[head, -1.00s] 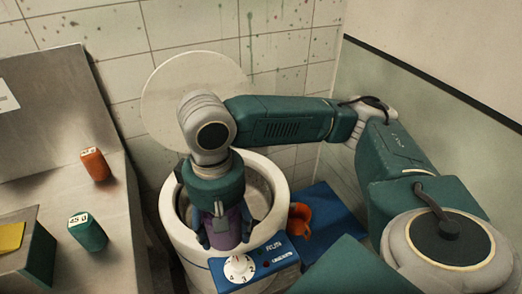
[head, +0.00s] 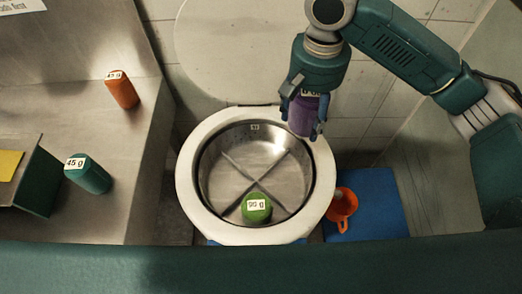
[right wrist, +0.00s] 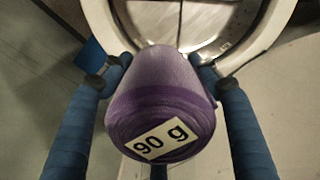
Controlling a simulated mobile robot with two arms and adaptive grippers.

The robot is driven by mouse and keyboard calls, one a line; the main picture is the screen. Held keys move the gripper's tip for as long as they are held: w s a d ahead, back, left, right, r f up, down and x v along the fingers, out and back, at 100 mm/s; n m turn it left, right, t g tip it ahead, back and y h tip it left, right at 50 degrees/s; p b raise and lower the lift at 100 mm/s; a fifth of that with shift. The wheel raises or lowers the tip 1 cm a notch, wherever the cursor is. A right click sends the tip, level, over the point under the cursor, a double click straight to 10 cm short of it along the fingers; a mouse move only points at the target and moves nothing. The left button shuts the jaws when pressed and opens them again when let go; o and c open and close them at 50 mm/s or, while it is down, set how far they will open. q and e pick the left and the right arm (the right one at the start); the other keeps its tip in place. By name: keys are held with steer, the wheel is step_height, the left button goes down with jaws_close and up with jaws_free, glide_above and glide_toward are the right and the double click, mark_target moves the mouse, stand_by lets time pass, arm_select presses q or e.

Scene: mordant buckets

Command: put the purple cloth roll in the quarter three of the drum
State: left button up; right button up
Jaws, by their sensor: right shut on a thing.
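The purple cloth roll (head: 302,116) is in my right gripper (head: 304,122), above the back right rim of the drum (head: 186,182) in the head view. In the right wrist view the roll (right wrist: 160,100) shows a "90 g" label, with blue fingers (right wrist: 162,90) on both sides and the drum rim (right wrist: 103,20) behind. A cross-shaped divider (head: 240,172) splits the drum into quarters. A green roll (head: 256,208) sits in the front quarter; the other quarters look empty. A small mark at the back inner wall is too small to read. My left gripper is not in view.
An orange roll (head: 122,90) and a teal roll labelled 45 g (head: 88,174) stand on the metal counter (head: 120,150) at left. The round lid (head: 235,60) is raised behind the drum. An orange cup (head: 341,205) is on a blue surface (head: 380,210) at right.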

steer(key=w+a+f+m+b, duration=0.1)
steer(key=w+a+f+m, duration=0.1)
steer(key=a, duration=0.4)
steer(key=w+a+f+m+b, duration=0.1)
steer(key=a+f+b, duration=0.15)
steer(key=a, duration=0.35)
steer(key=p, duration=0.1)
glide_above(256, 163)
steer(key=shift+m, duration=0.3)
step_height(256, 163, down, 16)
steer(key=shift+r, duration=0.1)
steer(key=shift+f, duration=0.25)
step_height(256, 163, down, 4)
steer(key=shift+f, duration=0.2)
steer(key=o, duration=1)
steer(key=shift+f, duration=0.15)
steer(key=shift+o, duration=0.6)
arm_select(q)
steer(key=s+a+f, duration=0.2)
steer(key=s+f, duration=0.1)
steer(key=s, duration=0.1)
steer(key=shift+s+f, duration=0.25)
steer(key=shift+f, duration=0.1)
